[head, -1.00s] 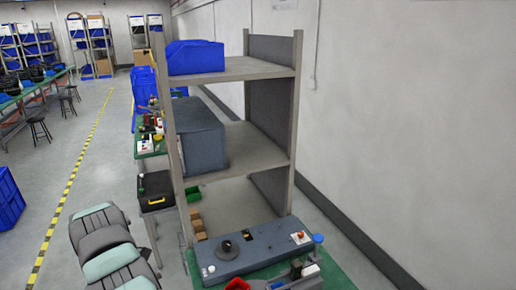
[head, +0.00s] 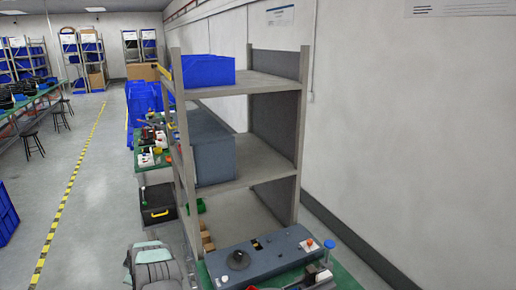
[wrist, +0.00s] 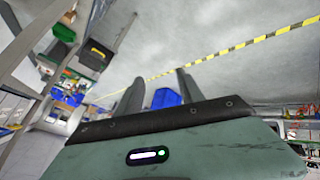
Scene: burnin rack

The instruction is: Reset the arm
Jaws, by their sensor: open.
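My gripper (wrist: 160,84) shows in the wrist view with two dark fingers spread apart and nothing between them. Beyond the fingers are bare grey floor and a blue crate (wrist: 167,97). The wrist is tilted, so the room appears slanted. In the head view, part of my grey and pale green arm (head: 157,266) shows at the bottom, left of the rack. My fingers cannot be made out there.
A grey shelf rack (head: 240,178) holds a blue bin (head: 207,72) and a dark grey box (head: 212,150). A blue-grey panel with knobs (head: 268,252) lies on a green bench at the front. Open floor with a yellow-black line (head: 70,190) is to the left.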

